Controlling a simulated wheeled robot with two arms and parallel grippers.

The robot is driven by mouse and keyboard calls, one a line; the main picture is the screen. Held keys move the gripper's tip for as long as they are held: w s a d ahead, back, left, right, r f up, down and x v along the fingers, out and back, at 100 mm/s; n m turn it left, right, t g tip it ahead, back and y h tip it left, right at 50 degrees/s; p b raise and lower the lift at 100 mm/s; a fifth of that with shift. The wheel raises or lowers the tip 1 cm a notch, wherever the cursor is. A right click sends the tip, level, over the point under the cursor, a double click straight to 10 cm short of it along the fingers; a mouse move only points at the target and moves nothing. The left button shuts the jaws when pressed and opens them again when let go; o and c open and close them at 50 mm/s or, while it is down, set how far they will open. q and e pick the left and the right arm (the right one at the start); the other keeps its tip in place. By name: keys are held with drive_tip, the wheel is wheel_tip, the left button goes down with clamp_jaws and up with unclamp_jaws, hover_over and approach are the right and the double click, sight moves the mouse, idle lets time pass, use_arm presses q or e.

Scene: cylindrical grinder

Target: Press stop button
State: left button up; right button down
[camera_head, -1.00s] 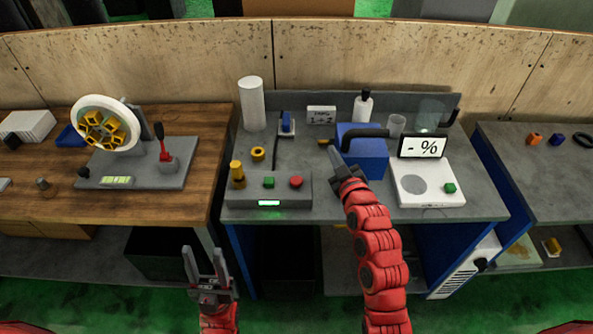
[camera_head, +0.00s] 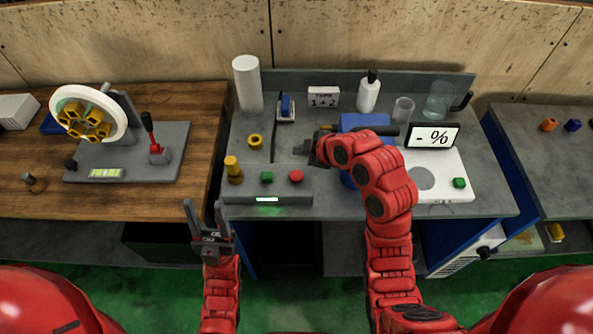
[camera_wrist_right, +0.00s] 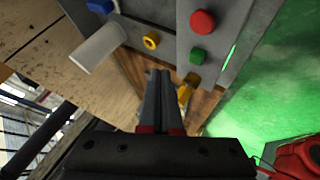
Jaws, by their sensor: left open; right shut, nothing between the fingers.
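The red button (camera_head: 296,176) sits on the right end of the grey control box's top, beside a green button (camera_head: 267,177). In the right wrist view the red button (camera_wrist_right: 203,22) shows near the top edge, right of centre, with the green button (camera_wrist_right: 197,56) below it. My right gripper (camera_head: 309,151) is shut and empty, behind and slightly right of the red button, and apart from it in the picture. Its closed fingers (camera_wrist_right: 160,76) show in the wrist view below and left of both buttons. My left gripper (camera_head: 206,206) is open and empty in front of the bench.
A blue block (camera_head: 362,122) is partly hidden behind my right arm. A white cylinder (camera_head: 248,84) stands behind.

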drive_tip(key=shift+f, duration=0.55)
hover_over(300, 177)
wheel_tip(300, 177, down, 5)
drive_tip(key=shift+f, duration=0.2)
drive_tip(key=shift+f+b, duration=1.25)
drive_tip(key=shift+f, duration=0.05)
drive_tip(key=shift+r, duration=0.1)
idle(0.6)
drive_tip(key=shift+f+b, duration=0.4)
drive_tip(key=shift+b, duration=0.35)
